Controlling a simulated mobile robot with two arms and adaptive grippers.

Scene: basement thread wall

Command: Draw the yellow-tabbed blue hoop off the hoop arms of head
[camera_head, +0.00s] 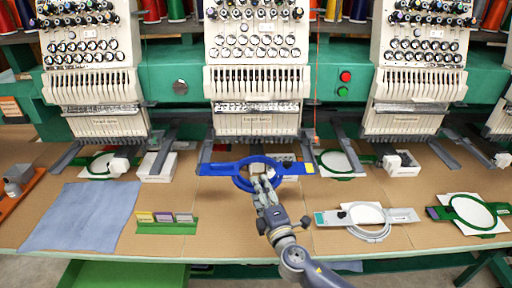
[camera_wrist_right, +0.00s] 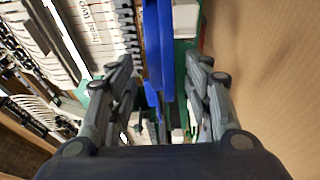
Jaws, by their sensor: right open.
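The blue hoop (camera_head: 215,169) lies level below the middle embroidery head (camera_head: 257,85), its bar running across the two grey hoop arms (camera_head: 206,150). Its yellow tab (camera_head: 309,168) is at the right end of the bar. My right gripper (camera_head: 259,178) reaches in from the front to the ring's near side. In the right wrist view, my open right gripper (camera_wrist_right: 160,80) has the blue hoop (camera_wrist_right: 151,45) between its spread fingers, with a gap on both sides. Whether a finger touches the rim cannot be told. My left gripper is not in view.
Green hoops (camera_head: 337,163) sit at the neighbouring heads. A grey hoop (camera_head: 367,216) and a green hoop (camera_head: 472,212) lie front right. A green card holder (camera_head: 167,227) and blue cloth (camera_head: 80,215) are front left. Bare table lies left of my right arm.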

